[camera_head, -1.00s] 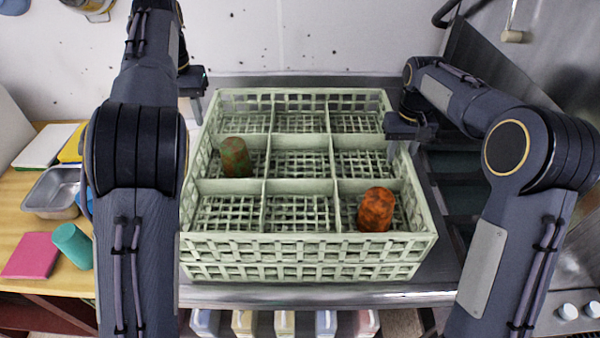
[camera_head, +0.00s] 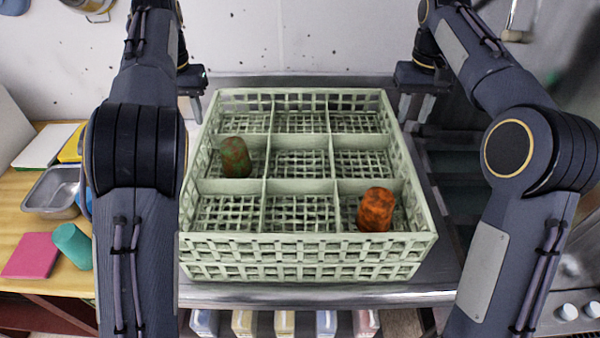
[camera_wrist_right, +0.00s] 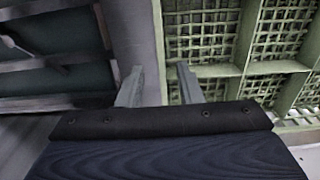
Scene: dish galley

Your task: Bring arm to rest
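My right gripper (camera_head: 414,108) is just right of the back right corner of the pale green rack (camera_head: 310,242). In the right wrist view its two fingers (camera_wrist_right: 157,84) stand apart with nothing between them. My left gripper (camera_head: 195,108) is at the rack's back left corner; its fingers are small and partly overlapped, so its opening is unclear. The rack has a grid of compartments. A green and brown cup (camera_head: 235,157) is in the middle left compartment, and an orange-brown cup (camera_head: 376,209) is in the front right one.
The rack stands on a metal counter (camera_head: 300,295). At left a wooden table (camera_head: 25,212) holds a metal pan (camera_head: 52,190), a teal cup (camera_head: 72,245) and a pink piece (camera_head: 31,255). A wall is behind. A dark recess (camera_head: 465,172) lies right of the rack.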

